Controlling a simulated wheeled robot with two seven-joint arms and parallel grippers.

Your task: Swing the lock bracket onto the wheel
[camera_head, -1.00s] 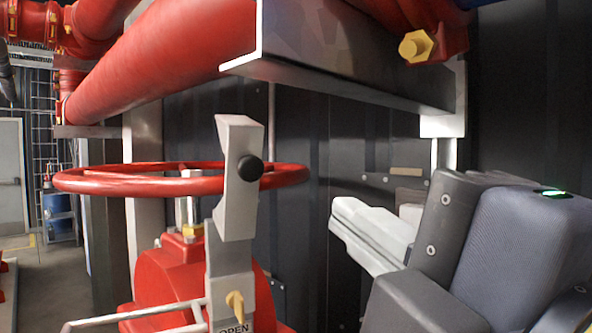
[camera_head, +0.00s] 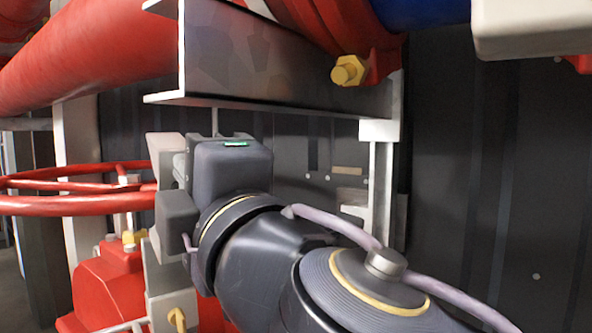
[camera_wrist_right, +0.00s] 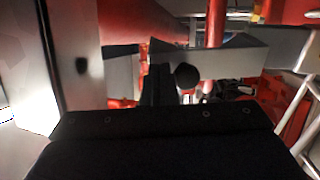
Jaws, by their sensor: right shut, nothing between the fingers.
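The grey lock bracket (camera_head: 163,148) stands upright at the right side of the red wheel (camera_head: 75,205) in the head view. Its lower post (camera_head: 165,282) shows below my right gripper (camera_head: 180,168). The gripper's body covers much of the bracket, and its fingers are mostly hidden there. In the right wrist view the bracket (camera_wrist_right: 228,62) is a pale bar with a black round knob (camera_wrist_right: 187,76). My right gripper (camera_wrist_right: 158,85) is dark there, shut and empty, close beside the knob; I cannot tell whether it touches. My left gripper is not in view.
A grey steel beam (camera_head: 270,60) and a red pipe (camera_head: 100,55) run above the wheel and my right gripper. A yellow bolt (camera_head: 348,70) sticks out near the beam. A pale block (camera_head: 530,28) hangs at top right. The dark wall behind is clear.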

